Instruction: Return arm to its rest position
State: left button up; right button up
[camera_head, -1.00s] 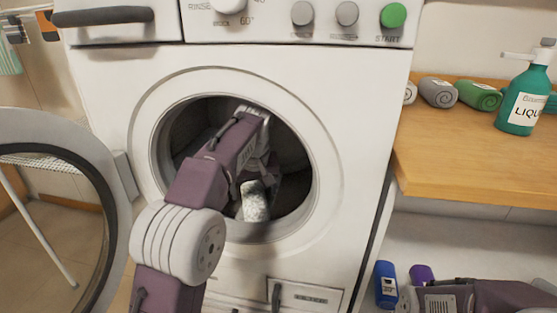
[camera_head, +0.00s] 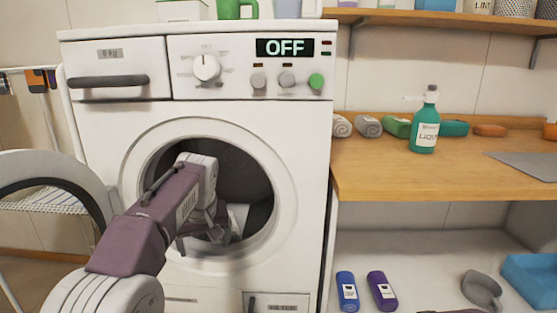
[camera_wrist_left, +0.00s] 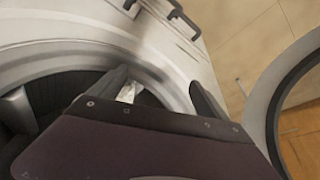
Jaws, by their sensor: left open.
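My left gripper (camera_head: 200,238) is at the front-loading washing machine's round opening, with its fingers apart and pointing down near the lower rim. My left arm reaches in from the lower left. A pale item (camera_head: 238,216) lies in the dark drum, behind and to the right of the fingers, partly hidden. In the left wrist view the two fingers (camera_wrist_left: 158,90) are spread near the opening's rim, and a small pale patch shows beside one of them. My right gripper is not in view.
The washing machine door (camera_head: 52,172) stands open at the left, close to my arm. A wooden counter (camera_head: 430,180) at the right bears rolled towels and a green bottle (camera_head: 425,125). The display (camera_head: 285,47) reads OFF.

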pick_arm(q)
jog(key=s+f+m+g+h+p, duration=0.1)
jog(key=s+f+m+p, duration=0.1)
jog(key=s+f, duration=0.85)
jog(key=s+f+m+g+h+p, duration=0.1)
jog(key=s+f+m+g+p, duration=0.1)
jog(key=s+f, duration=0.85)
notch_tip(320, 180, up, 40)
jog(key=s+p, duration=0.2)
jog(key=p, duration=3.6)
jog(key=shift+s+d+r, duration=0.2)
jog(key=shift+d+r, duration=0.05)
